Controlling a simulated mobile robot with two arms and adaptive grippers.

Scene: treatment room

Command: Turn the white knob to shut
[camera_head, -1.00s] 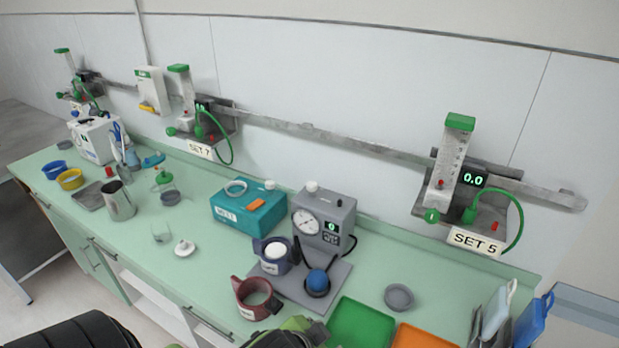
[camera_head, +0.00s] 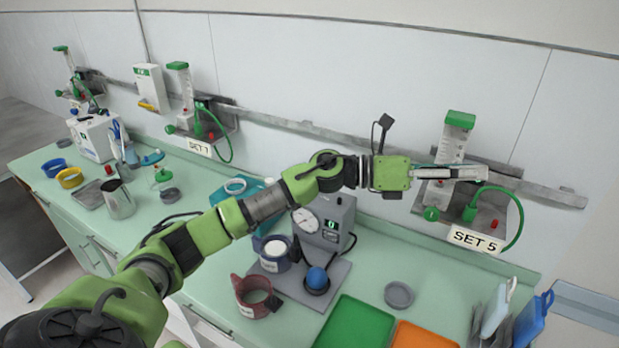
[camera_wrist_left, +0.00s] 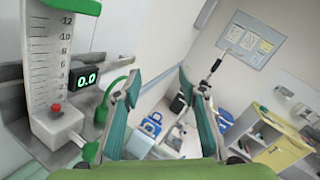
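At the SET 5 wall station, a clear flowmeter tube with a green top (camera_head: 459,120) stands on a white base with a red button. In the left wrist view the white base (camera_wrist_left: 62,128) shows at the left, with a pale knob-like part (camera_wrist_left: 80,150) low on its front; I cannot tell for sure that this is the white knob. A display beside it (camera_wrist_left: 87,80) reads 0.0. My left gripper (camera_head: 486,173) reaches across in front of the station, fingers pointing right. In the left wrist view it is open and empty (camera_wrist_left: 160,78), right of the base. My right gripper is not in view.
A green hose (camera_head: 517,215) loops at the station's right. Below, the counter holds a grey gauge box (camera_head: 338,212), a green tray (camera_head: 355,325), an orange tray (camera_head: 420,338) and a grey dish (camera_head: 399,295). A metal rail (camera_head: 555,193) runs along the wall.

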